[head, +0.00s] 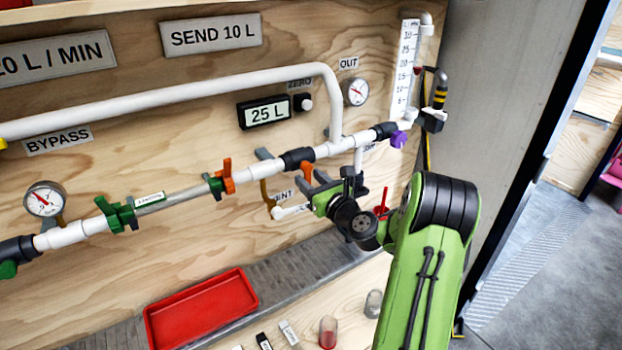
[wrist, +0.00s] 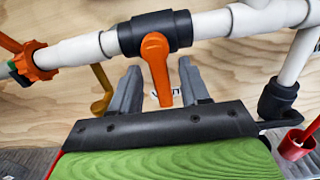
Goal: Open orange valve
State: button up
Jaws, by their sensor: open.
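The orange valve handle (head: 306,173) sits on a black valve body (head: 297,158) in the white pipe. In the wrist view the handle (wrist: 157,70) hangs down from the body (wrist: 155,32), crosswise to the pipe. My gripper (wrist: 160,72) is open, with one grey finger on each side of the handle. Gaps show between the handle and both fingers, so it is not gripped. In the head view my gripper (head: 291,166) is at the pipe, just below the valve, and its wrist hides part of the wall.
An orange pipe fitting (head: 228,176) and a green handle (head: 120,214) lie left along the pipe. A purple valve (head: 398,139) is to the right. A display reads 25 L (head: 265,112). A red tray (head: 202,308) lies below. A red funnel-like cup (wrist: 297,143) is right of my gripper.

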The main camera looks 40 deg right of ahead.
jog(key=shift+w, duration=0.1)
grip_shut()
dwell(0.6)
jog(key=shift+d+r+n+b, duration=0.45)
jog(key=shift+n+b, duration=0.75)
jog(key=shift+n, duration=1.75)
jog(key=shift+d+r+n+b, duration=0.4)
jog(key=shift+n+b, duration=0.85)
jog(key=shift+n, duration=1.75)
jog(key=shift+d+r+n+b, duration=0.45)
jog(key=shift+n+b, duration=0.75)
jog(key=shift+n, duration=1.75)
jog(key=shift+d, duration=0.1)
grip_release()
